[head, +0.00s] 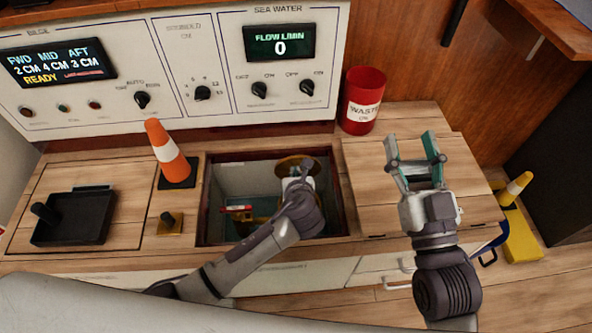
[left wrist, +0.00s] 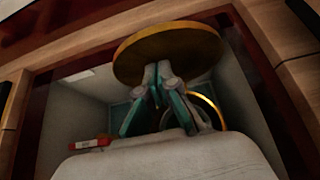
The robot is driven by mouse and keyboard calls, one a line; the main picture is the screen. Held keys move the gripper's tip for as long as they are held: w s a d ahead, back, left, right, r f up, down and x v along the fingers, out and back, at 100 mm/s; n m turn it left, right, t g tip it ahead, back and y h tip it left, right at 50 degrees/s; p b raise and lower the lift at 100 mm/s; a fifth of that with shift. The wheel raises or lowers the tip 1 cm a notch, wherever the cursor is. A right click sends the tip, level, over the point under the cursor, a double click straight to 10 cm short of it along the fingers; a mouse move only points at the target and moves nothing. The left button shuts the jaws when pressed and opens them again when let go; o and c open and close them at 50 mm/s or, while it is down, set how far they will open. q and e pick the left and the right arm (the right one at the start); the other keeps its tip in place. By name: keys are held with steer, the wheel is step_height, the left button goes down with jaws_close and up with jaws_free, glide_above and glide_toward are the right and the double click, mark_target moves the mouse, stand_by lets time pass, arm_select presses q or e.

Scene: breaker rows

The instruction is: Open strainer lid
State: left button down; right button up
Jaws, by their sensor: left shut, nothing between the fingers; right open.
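The round brass strainer lid (head: 290,163) is at the back right of the open floor hatch. In the left wrist view the lid (left wrist: 178,48) is tilted up, with a gold ring (left wrist: 222,112), seemingly the strainer's rim, below it. My left gripper (head: 299,172) reaches down into the hatch. In the left wrist view its fingers (left wrist: 157,72) are shut and empty, with the tips at the lid's lower face; whether they touch cannot be told. The fingers and wrist hide much of the strainer. My right gripper (head: 412,147) is open and empty above the wooden deck on the right.
The hatch frame (head: 203,215) closely surrounds my left arm. A red-handled part (head: 237,209) lies inside. An orange cone (head: 168,152), a black tray (head: 77,219) and a small yellow block (head: 170,222) stand left. A red waste bin (head: 363,100) stands behind right. The control panel (head: 190,55) bounds the back.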

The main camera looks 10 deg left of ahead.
arm_select(q)
steer(key=v, duration=1.2)
